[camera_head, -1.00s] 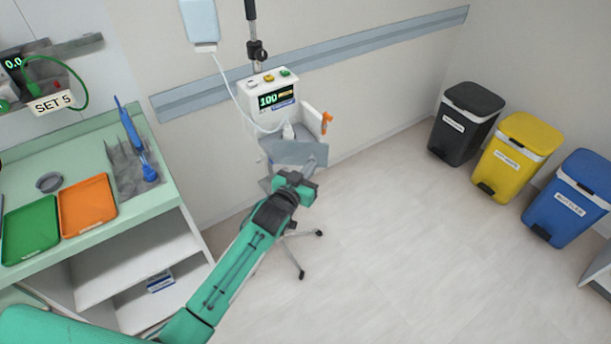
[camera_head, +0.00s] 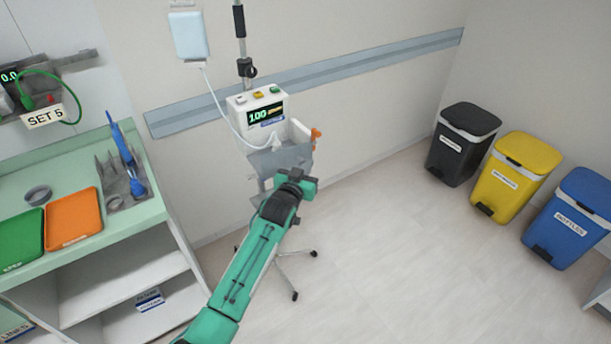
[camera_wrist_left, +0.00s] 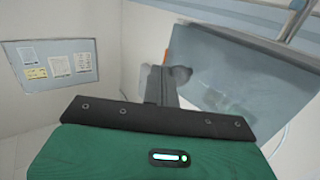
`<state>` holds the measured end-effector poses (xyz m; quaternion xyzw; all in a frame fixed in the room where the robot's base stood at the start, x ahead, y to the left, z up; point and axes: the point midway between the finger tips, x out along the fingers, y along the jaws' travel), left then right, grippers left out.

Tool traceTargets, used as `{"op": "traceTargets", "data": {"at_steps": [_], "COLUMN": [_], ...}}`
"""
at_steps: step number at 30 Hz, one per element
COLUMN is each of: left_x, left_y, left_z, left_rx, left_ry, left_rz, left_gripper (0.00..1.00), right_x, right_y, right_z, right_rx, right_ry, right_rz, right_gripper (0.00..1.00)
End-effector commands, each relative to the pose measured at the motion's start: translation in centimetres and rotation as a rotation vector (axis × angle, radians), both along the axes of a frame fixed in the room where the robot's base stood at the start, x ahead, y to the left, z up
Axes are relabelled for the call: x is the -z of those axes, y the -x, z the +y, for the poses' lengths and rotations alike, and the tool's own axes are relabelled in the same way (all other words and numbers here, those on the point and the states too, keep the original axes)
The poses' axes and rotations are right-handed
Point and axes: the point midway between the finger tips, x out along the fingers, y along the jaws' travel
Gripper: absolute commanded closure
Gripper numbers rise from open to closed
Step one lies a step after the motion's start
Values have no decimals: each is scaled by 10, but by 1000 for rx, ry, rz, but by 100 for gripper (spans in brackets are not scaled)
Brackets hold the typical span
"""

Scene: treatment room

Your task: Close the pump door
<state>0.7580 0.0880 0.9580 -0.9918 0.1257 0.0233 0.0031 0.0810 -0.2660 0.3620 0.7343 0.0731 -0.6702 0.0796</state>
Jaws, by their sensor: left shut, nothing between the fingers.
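The white pump (camera_head: 258,104) is mounted on a pole at the wall, its display lit. Its blue-grey door (camera_head: 280,158) hangs open below the display, tilted outward. An orange latch (camera_head: 315,135) shows at the pump's right side. My left gripper is just in front of and below the door; its fingertips are hidden behind the wrist in the head view. In the left wrist view the shut, empty fingers (camera_wrist_left: 160,84) are close beside the door panel (camera_wrist_left: 225,65); I cannot tell whether they touch it. My right gripper is not in view.
A drip bag (camera_head: 190,36) hangs above, its tube running to the pump. The pole stand's wheeled legs (camera_head: 295,275) are below my arm. A counter (camera_head: 85,250) with trays stands at left. Black, yellow (camera_head: 517,177) and blue bins stand at right. The floor between is clear.

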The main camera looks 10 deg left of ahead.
Motion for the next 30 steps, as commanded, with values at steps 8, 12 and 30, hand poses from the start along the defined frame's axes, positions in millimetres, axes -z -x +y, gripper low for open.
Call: {"op": "traceTargets", "data": {"at_steps": [8,12,30], "left_x": [1,0,-1], "left_y": [-12,-14,-14], "left_z": [2,2,2], "left_rx": [-1,0,0], "left_ry": [-1,-1,0], "left_rz": [0,0,1], "left_gripper": [100,100,100], "right_x": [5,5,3], "right_y": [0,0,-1], "right_z": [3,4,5], "right_rx": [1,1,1], "right_ry": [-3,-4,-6], "right_rz": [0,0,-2], "right_gripper": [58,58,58]}}
